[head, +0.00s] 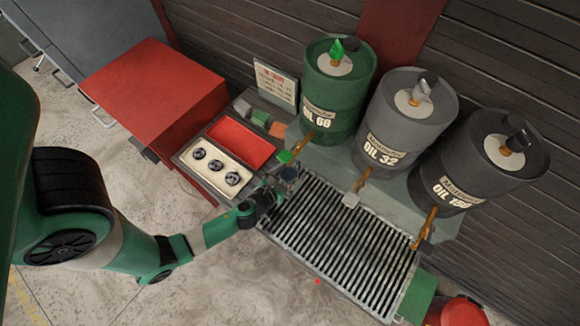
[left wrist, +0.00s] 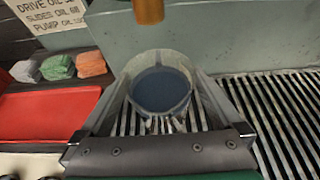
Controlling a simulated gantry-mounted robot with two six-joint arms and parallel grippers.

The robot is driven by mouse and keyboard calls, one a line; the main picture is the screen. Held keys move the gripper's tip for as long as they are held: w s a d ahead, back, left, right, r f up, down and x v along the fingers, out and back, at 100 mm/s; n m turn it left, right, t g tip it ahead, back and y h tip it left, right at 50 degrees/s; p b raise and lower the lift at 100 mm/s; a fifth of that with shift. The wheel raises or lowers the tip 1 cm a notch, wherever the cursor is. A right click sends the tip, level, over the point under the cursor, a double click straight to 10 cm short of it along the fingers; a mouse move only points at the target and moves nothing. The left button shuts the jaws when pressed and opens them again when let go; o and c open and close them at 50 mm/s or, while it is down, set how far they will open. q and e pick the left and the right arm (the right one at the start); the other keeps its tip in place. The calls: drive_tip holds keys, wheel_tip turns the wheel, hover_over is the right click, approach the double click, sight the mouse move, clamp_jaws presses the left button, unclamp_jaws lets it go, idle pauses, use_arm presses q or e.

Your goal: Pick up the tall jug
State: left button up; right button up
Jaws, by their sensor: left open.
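A round, open-topped grey vessel, seemingly the jug, stands on the slatted grate below the brass tap of the green drum; it shows small in the head view (head: 290,173). In the left wrist view the jug (left wrist: 160,90) is seen from above with a dark blue-grey inside; its height is hard to judge. My left gripper (head: 270,190) is open, with one finger on each side of the jug. I cannot tell whether the fingers touch it. My right gripper is not in view.
A green drum (head: 338,95), a grey drum (head: 405,120) and a black drum (head: 485,165) stand behind the metal grate (head: 340,240). Their taps overhang it. Left of the grate are a red tray (head: 240,140) and a red cabinet (head: 155,95). A red container (head: 457,312) stands front right.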

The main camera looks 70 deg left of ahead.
use_arm(q)
drive_tip(key=x, duration=0.2)
drive_tip(key=shift+w+a+f, duration=0.1)
drive_tip(key=shift+w+f, duration=0.05)
drive_tip(key=shift+w, duration=0.05)
clamp_jaws()
